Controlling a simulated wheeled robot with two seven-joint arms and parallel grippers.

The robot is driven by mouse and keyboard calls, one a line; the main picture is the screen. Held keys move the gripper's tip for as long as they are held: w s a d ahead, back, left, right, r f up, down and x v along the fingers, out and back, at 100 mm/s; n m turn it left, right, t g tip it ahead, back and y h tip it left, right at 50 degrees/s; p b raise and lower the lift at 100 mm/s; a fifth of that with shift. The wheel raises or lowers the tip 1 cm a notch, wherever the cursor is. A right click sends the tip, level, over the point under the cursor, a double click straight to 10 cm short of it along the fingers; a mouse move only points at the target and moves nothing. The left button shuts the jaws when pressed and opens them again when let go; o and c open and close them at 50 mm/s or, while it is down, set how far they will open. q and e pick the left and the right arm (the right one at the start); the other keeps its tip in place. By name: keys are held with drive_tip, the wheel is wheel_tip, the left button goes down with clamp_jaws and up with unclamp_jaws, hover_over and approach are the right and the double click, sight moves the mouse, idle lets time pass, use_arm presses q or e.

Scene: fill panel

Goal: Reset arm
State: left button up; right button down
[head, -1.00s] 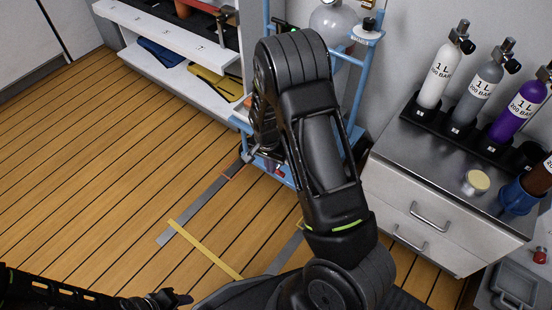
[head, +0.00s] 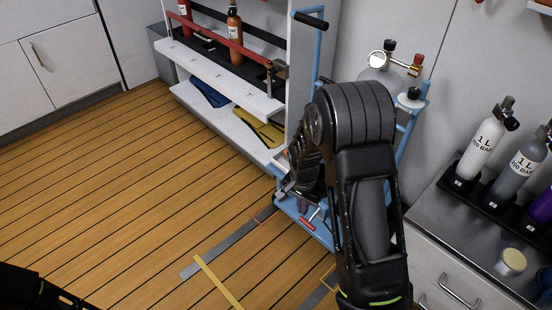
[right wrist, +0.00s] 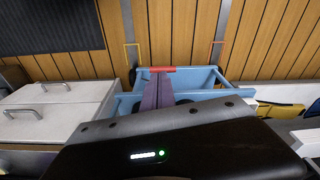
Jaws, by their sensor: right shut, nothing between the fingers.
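My right arm rises from the bottom of the head view and bends over, hiding part of the blue trolley behind it. My right gripper (head: 303,206) hangs low in front of the trolley (head: 320,229), partly hidden by the wrist. In the right wrist view its two purplish fingers (right wrist: 165,90) lie together, shut with nothing between them. They point over the blue trolley frame (right wrist: 205,78) toward a red bar (right wrist: 155,69); I cannot tell whether they touch it. Only a dark piece of my left arm shows at the bottom left of the head view; its gripper is out of view.
A grey cylinder with a gauge (head: 376,59) stands on the trolley. A white shelf (head: 228,112) with blue and yellow items is left of it. A counter (head: 455,235) with gas bottles (head: 484,148) is at right. The wooden floor (head: 120,190) at left is clear.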

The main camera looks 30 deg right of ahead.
drive_tip(key=s+a+f+n+t+y, duration=0.1)
drive_tip(key=a+f+n, duration=0.2)
drive_tip(key=a+n, duration=0.15)
drive_tip(key=a+f+n+t, duration=0.1)
drive_tip(key=a+f+n, duration=0.2)
drive_tip(key=a, duration=0.3)
drive_tip(key=s+a+f+n+g+y, duration=0.1)
drive_tip(key=s+a+f+n+y, duration=0.15)
drive_tip(key=s+a, duration=0.6)
drive_tip(key=s+a+f+n+g+y, duration=0.1)
drive_tip(key=s+a+f+y, duration=0.15)
drive_tip(key=s+a, duration=0.65)
wheel_tip(320, 180, up, 22)
drive_tip(key=p, duration=2.3)
drive_tip(key=shift+s+d+h, duration=0.35)
drive_tip(key=shift+d+h, duration=0.05)
drive_tip(key=shift+d, duration=0.05)
